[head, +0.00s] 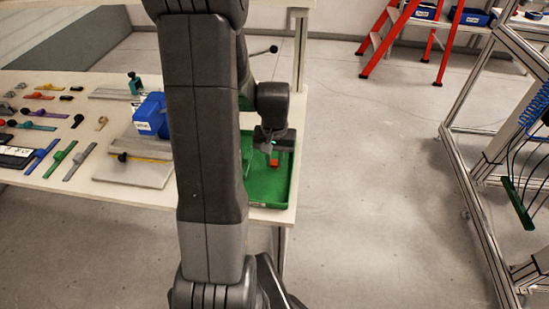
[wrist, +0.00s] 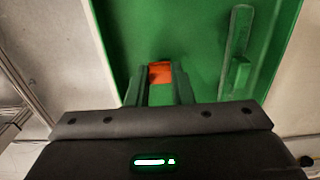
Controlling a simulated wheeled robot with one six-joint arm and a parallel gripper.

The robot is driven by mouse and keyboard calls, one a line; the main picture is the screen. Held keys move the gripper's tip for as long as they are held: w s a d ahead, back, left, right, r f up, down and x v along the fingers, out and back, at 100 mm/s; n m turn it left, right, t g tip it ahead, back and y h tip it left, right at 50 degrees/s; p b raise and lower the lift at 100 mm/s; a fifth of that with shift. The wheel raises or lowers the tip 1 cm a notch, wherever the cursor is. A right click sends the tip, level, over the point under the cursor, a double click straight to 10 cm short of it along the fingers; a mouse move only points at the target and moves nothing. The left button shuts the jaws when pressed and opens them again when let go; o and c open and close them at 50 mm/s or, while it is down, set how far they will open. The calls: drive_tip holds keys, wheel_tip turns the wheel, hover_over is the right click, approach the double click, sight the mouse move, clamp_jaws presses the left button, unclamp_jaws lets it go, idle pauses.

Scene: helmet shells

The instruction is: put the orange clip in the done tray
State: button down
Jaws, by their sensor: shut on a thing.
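The orange clip (wrist: 160,72) is between the fingertips of my gripper (wrist: 160,84) in the wrist view, with the green tray (wrist: 130,25) below. My gripper is shut on it. In the head view, the orange clip (head: 274,161) shows small under my gripper (head: 273,152), over the green tray (head: 284,184) at the table's right end. I cannot tell whether the clip touches the tray floor. My arm hides the tray's left part in the head view.
A blue bin (head: 151,115) and a grey plate (head: 135,168) stand left of my arm. Several coloured clips lie on the table (head: 60,196) farther left. A red step ladder (head: 388,35) stands at the back. A metal frame (head: 470,185) is at the right, with open floor between.

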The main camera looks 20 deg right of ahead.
sight(274, 161)
drive_tip(key=shift+f, duration=0.15)
drive_tip(key=c, duration=1.3)
unclamp_jaws()
wheel_tip(274, 161, up, 12)
drive_tip(key=shift+r, duration=0.2)
